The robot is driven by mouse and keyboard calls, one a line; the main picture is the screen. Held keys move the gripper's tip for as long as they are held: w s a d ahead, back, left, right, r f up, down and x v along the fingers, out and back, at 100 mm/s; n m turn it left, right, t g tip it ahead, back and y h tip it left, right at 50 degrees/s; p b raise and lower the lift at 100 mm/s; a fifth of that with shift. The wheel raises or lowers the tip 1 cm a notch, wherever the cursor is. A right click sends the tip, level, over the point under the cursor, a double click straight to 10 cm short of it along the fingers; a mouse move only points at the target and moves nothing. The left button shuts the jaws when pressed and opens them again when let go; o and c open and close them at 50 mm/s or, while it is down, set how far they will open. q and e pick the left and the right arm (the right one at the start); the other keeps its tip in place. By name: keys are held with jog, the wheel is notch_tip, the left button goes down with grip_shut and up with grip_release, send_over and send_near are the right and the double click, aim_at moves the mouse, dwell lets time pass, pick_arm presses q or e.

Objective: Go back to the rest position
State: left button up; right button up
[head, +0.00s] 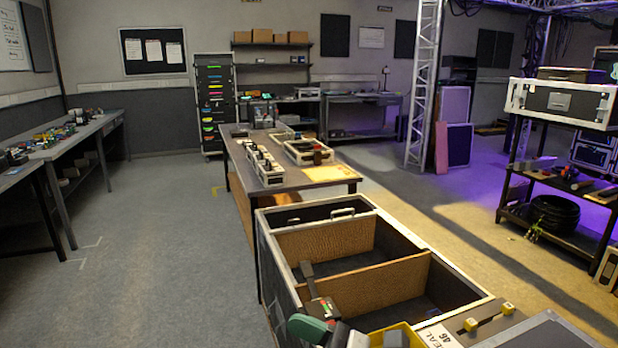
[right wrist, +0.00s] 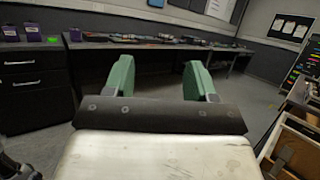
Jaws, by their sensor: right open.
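My right gripper (right wrist: 158,80) is open and empty in the right wrist view, its two green fingers set wide apart with nothing between them. A green finger that appears to belong to it (head: 308,328) shows at the bottom edge of the head view, in front of the open case; most of the arm is cut off there. My left gripper is not in view.
A large open case (head: 275,255) with wooden dividers stands close ahead. A dark tool-like object (head: 307,270) rises at its near side. A table (head: 235,165) stands behind it, a workbench (head: 45,155) at left. The floor between is clear.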

jog(key=w+d+f+m+t+h, duration=0.1)
jog(key=d+m+t+h, duration=0.3)
jog(key=m, duration=0.4)
jog(key=w+d+f+m+t+h, duration=0.1)
jog(key=w+d+m+t+h, duration=0.2)
jog(key=m+t, duration=0.45)
jog(key=d+m+t+h, duration=0.3)
jog(key=m+t+h, duration=0.15)
jog(key=m, duration=0.55)
jog(key=s+d+f+m+g+h, duration=0.3)
jog(key=d+f+m+g+h, duration=0.3)
jog(key=d+f+m+h, duration=0.6)
jog(key=s+f+m+g+y, duration=0.1)
jog(key=s+f+m+g, duration=0.55)
jog(key=s, duration=0.35)
jog(key=s+f+m+g+y, duration=0.1)
jog(key=s+f+m+g, duration=0.55)
jog(key=s, duration=0.25)
jog(key=s+p+x, duration=0.2)
jog(key=x, duration=0.9)
jog(key=s+f+p+x, duration=0.1)
jog(key=s+p+x, duration=0.1)
jog(key=x, duration=0.8)
jog(key=s+d+f+g+p, duration=0.1)
jog(key=s+d+f+p, duration=0.1)
jog(key=s+f, duration=1.1)
jog(key=s+d+n, duration=0.1)
jog(key=s, duration=0.3)
jog(key=shift+d+f, duration=0.2)
jog(key=shift+f, duration=0.2)
